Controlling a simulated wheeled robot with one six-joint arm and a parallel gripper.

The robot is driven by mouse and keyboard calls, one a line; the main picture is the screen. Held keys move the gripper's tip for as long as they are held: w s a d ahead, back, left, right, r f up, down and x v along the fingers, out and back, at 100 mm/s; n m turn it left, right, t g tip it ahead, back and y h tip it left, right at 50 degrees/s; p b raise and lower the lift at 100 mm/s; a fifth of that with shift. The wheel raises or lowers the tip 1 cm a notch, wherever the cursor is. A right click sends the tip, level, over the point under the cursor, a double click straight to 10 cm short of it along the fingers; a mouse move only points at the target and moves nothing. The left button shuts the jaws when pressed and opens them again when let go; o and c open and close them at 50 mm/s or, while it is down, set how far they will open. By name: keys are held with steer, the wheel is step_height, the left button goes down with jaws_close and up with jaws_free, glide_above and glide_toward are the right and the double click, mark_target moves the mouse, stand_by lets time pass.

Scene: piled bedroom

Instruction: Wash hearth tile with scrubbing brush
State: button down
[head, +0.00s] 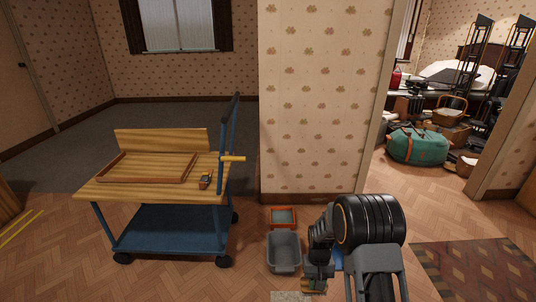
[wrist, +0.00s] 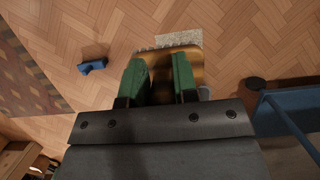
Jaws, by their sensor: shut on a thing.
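My gripper (head: 317,270) is low near the floor in front of me, pointing down. In the wrist view its green fingers (wrist: 160,80) are shut on the scrubbing brush (wrist: 182,64), a wooden block with pale bristles at its far edge. The brush also shows under the gripper in the head view (head: 313,284). The hearth tile (wrist: 178,39), pale and speckled, lies on the floor by the bristle side of the brush, partly hidden by it. It also shows at the bottom edge of the head view (head: 288,296). I cannot tell whether the bristles touch it.
A grey tub (head: 270,256) and an orange-red bin (head: 283,226) stand on the floor behind the tile. A blue cart (head: 165,218) with a wooden top stands at left. A blue object (wrist: 92,66) lies on the floor. A green bag (head: 417,147) and clutter fill the far right room.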

step_height(320, 180, down, 20)
steer(key=b, duration=1.6)
steer(key=shift+r, duration=0.15)
